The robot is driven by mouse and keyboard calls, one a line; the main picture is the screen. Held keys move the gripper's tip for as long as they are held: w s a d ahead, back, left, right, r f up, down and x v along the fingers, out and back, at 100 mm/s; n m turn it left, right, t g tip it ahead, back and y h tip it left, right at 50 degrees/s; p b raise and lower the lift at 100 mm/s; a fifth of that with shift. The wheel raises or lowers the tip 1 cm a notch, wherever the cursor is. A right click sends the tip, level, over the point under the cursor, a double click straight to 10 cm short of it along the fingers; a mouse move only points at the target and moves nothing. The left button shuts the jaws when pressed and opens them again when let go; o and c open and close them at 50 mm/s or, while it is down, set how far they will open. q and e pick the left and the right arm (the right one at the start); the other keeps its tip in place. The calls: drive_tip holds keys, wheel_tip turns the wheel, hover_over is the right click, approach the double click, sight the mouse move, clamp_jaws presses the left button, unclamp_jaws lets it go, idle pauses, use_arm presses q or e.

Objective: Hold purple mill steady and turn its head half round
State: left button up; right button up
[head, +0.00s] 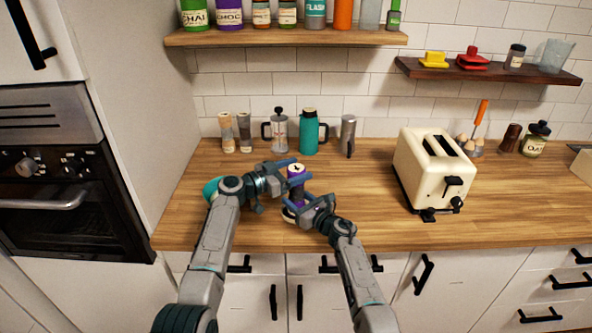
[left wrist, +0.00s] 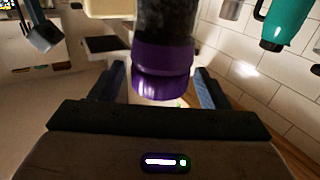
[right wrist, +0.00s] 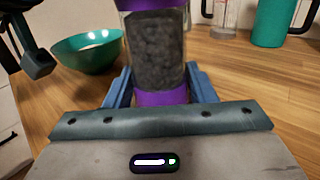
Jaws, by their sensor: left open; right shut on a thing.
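The purple mill (head: 297,186) stands upright near the front of the wooden counter. It has a purple head (left wrist: 161,72), a dark see-through body (right wrist: 156,50) and a purple base (right wrist: 162,98). My left gripper (head: 295,169) is at the mill's head, with its blue fingers open on either side; in the left wrist view a gap shows beside the head. My right gripper (head: 303,206) is lower and shut on the mill near its base. Its fingers partly hide the lower part.
A teal bowl (right wrist: 85,55) stands left of the mill, partly behind my left arm. A cream toaster (head: 432,170) stands to the right. A teal jug (head: 309,135), French press (head: 280,134) and other mills (head: 245,133) line the wall. Counter between mill and toaster is clear.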

use_arm(q)
drive_tip(key=shift+w+d, duration=0.1)
drive_tip(key=shift+d, duration=0.05)
drive_tip(key=shift+c, duration=0.2)
drive_tip(key=c, duration=0.9)
drive_tip(key=shift+w+f+m+g+h, duration=0.1)
drive_tip(key=shift+m+g+h, duration=0.45)
drive_tip(key=shift+m+g, duration=0.65)
drive_tip(key=shift+w+f+m+g+h, duration=0.1)
drive_tip(key=shift+m+g+h, duration=0.55)
drive_tip(key=shift+g, duration=1.05)
drive_tip(key=shift+s+r+m+g, duration=0.1)
drive_tip(key=shift+s+m+g, duration=0.2)
drive_tip(key=shift+m+g, duration=0.25)
drive_tip(key=shift+c, duration=0.2)
drive_tip(key=o, duration=1)
drive_tip(key=a, duration=0.4)
drive_tip(key=s+a, duration=0.1)
drive_tip(key=a, duration=0.7)
drive_tip(key=shift+s, duration=0.2)
